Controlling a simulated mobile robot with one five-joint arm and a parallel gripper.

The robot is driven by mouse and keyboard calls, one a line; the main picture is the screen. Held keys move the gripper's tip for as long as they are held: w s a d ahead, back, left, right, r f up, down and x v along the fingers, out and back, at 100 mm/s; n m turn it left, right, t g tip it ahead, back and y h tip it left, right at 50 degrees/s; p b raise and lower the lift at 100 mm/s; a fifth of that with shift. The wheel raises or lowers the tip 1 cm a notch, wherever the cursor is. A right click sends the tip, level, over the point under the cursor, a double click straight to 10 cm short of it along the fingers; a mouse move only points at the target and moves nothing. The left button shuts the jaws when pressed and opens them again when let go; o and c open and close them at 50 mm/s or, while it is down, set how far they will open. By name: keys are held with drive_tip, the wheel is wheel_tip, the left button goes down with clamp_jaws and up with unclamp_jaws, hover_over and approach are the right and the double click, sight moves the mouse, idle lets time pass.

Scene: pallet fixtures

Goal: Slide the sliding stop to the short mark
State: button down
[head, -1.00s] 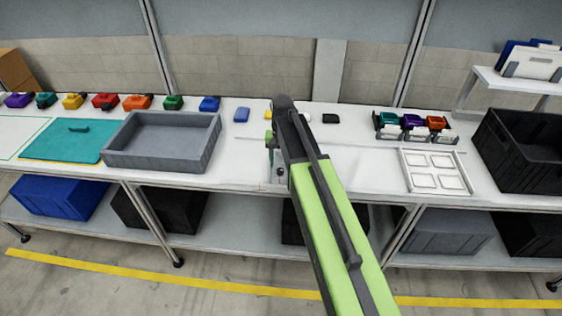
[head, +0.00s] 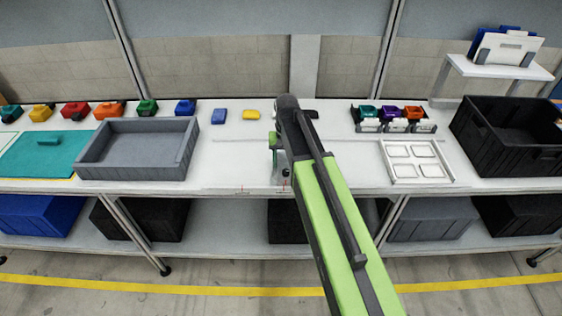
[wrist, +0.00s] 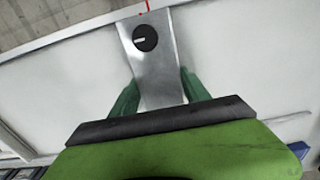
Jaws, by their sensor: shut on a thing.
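The sliding stop (wrist: 149,60) is a flat silver-grey metal piece with a round black knob, seen clearly in the wrist view. In the head view my arm hides most of it, and a small part (head: 286,173) shows near the bench's front edge. My gripper (wrist: 158,82) has its two green fingers on either side of the stop, shut on it. In the head view the gripper (head: 276,160) points down at the bench. One red mark (head: 242,190) is left of the stop. Another red mark (head: 284,187) is at the stop, also visible in the wrist view (wrist: 148,6). No labels are readable.
A thin rail line (head: 235,140) runs along the white bench. A grey tray (head: 184,170) stands left of my arm; a white frame with pockets (head: 447,175) and a black crate (head: 475,135) stand right. Bench on both sides of the stop is clear.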

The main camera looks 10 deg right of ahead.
sight(284, 161)
drive_tip(key=c, duration=0.9)
unclamp_jaws()
drive_tip(key=shift+a, duration=0.1)
drive_tip(key=o, duration=0.4)
drive_tip(key=shift+a, duration=0.25)
wheel_tip(284, 161, up, 18)
drive_tip(key=p, duration=1.7)
drive_tip(key=shift+f, duration=0.25)
